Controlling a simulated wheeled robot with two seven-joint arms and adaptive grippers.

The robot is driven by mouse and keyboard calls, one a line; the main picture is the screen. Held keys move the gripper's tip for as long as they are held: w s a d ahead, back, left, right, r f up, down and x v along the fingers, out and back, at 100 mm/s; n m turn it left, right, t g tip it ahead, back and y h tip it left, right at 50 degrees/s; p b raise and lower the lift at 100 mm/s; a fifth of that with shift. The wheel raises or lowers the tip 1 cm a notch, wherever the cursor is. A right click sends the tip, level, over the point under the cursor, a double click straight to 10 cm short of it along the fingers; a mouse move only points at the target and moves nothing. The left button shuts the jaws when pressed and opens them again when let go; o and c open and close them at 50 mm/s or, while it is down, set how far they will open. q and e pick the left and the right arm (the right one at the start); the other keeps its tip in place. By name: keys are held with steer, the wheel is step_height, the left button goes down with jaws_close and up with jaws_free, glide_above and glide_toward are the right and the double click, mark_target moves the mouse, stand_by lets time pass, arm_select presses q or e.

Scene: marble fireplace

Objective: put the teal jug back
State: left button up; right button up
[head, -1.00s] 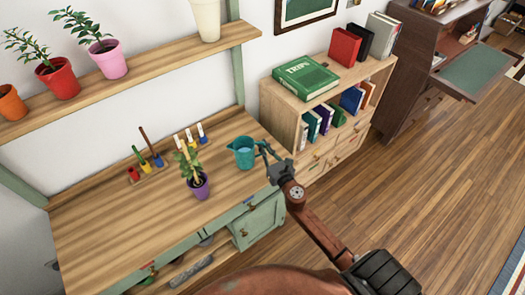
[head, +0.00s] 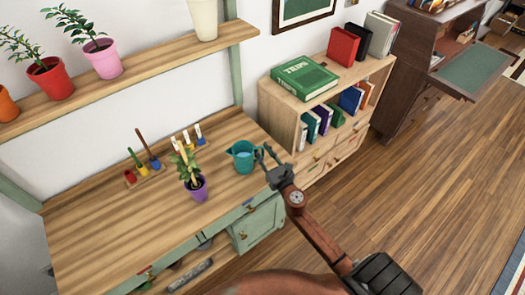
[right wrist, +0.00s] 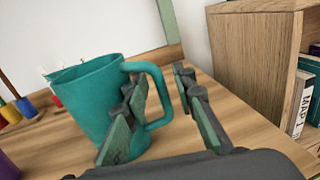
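The teal jug (head: 242,158) stands upright on the wooden worktop, near its right end. In the right wrist view the jug (right wrist: 88,92) has its handle (right wrist: 159,97) towards my right gripper. My right gripper (head: 266,153) is at the jug's handle side. In the right wrist view its two fingers (right wrist: 168,112) are apart. One finger overlaps the handle's opening and the other is to the right of the handle, which shows between them. I cannot tell whether either finger touches it. My left gripper is out of view.
A purple-potted plant (head: 197,188) stands left of the jug on the worktop (head: 110,215). Behind are small coloured tools in holders (head: 144,177). A low wooden bookcase (head: 284,104) stands to the right. A shelf with potted plants (head: 140,72) runs above. The worktop's left part is clear.

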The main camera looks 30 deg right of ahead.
steer(key=shift+r, duration=0.3)
steer(key=s+a+b, duration=0.1)
steer(key=s, duration=1.1)
steer(key=shift+a, duration=0.2)
steer(key=shift+f, duration=0.1)
